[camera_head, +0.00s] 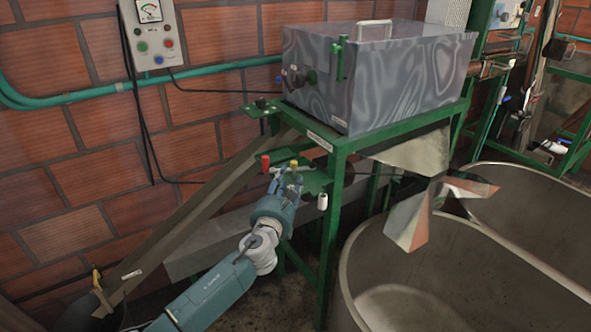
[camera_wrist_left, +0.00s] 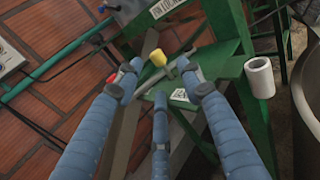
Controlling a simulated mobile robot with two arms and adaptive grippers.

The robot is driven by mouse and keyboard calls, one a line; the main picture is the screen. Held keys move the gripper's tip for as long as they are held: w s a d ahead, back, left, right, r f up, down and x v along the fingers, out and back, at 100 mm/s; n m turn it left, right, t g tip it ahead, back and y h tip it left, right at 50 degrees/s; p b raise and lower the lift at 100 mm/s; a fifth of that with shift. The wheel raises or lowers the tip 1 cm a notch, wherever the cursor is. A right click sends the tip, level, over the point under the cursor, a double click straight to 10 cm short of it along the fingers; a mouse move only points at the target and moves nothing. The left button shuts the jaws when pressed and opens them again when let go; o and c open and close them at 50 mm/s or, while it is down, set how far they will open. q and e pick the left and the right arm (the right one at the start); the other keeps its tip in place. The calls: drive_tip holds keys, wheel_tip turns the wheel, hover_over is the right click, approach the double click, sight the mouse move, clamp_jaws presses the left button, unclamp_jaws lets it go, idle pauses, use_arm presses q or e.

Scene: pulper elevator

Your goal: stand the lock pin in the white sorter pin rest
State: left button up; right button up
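My left gripper (camera_head: 288,182) is at the small green shelf (camera_head: 318,182) on the frame's left side. In the left wrist view its three blue fingers (camera_wrist_left: 160,85) are spread, with a gap between the tips. A yellow-headed piece (camera_wrist_left: 158,58) shows just past that gap, and a red-tipped piece (camera_wrist_left: 112,78) shows beside the left finger. Which of them is the lock pin I cannot tell; the fingers hide their lower parts. The white rest (camera_wrist_left: 260,77), a short hollow tube, is upright at the shelf's right; it also shows in the head view (camera_head: 322,201).
A grey metal box (camera_head: 375,75) sits on the green frame (camera_head: 332,225) above the shelf. A large metal tank (camera_head: 440,285) stands at the right. A sloping chute (camera_head: 200,210) runs down to the left. A brick wall (camera_head: 95,180) is behind.

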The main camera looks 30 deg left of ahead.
sight(293, 168)
use_arm(q)
drive_tip(key=shift+r+p+x, duration=0.2)
drive_tip(key=shift+p+x, duration=0.1)
drive_tip(key=shift+x, duration=2.4)
clamp_jaws()
